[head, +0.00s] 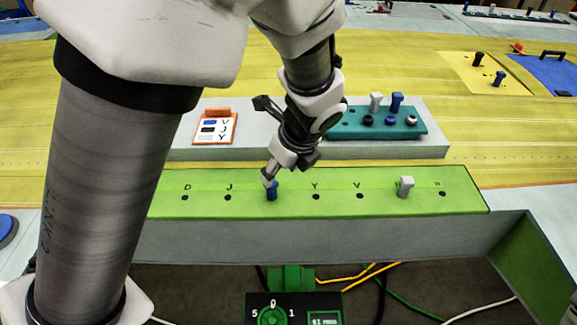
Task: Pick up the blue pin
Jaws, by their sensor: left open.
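A blue pin (272,192) stands upright in the green strip (430,203), between the J and Y marks. My left gripper (269,178) points down right at the top of this pin. It is open, and its fingertips partly hide the pin's top. I cannot tell whether they touch it. Another blue pin (396,102) stands in the teal block (345,128) behind the strip, beside a grey pin (376,102). My right gripper is not in view.
A grey pin (405,187) stands on the strip to the right. A card (215,128) with coloured marks and letters sits on the grey ledge (432,148). Dark and blue pins stand at the far right. A dial box (290,311) is below the strip.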

